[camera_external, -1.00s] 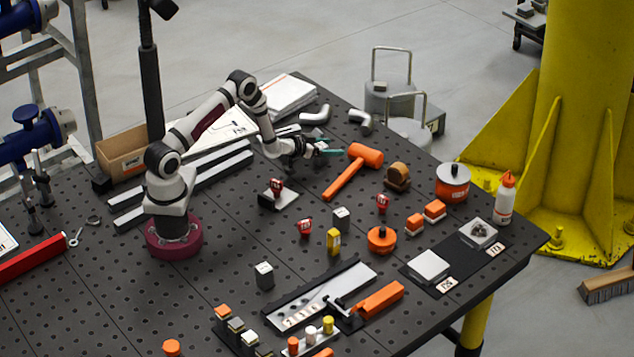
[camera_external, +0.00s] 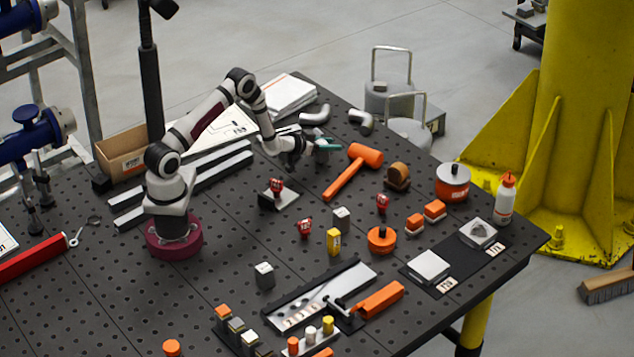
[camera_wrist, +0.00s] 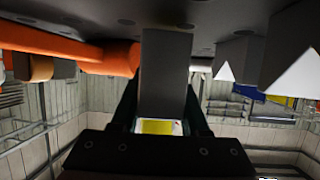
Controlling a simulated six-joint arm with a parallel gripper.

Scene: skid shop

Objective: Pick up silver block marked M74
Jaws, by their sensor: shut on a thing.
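My gripper (camera_external: 318,147) is low over the back of the table, left of the orange mallet, with teal showing at its tip. In the wrist view, my gripper (camera_wrist: 163,105) has its two dark fingers on either side of a grey block (camera_wrist: 166,75), shut on it. A yellow patch with a pale border shows at the block's near end. I cannot read any marking on it, and the external view does not show it clearly. Two other silver-grey blocks stand apart on the table, one mid-table (camera_external: 341,219) and one nearer the front (camera_external: 264,276); their marks are unreadable.
The orange mallet (camera_external: 352,172) lies close to the right of my gripper. Bent pipe pieces (camera_external: 315,115) lie behind it. A small plate with a red item (camera_external: 278,196) is in front. Pads (camera_external: 429,266) lie front right. The left-middle tabletop is mostly clear.

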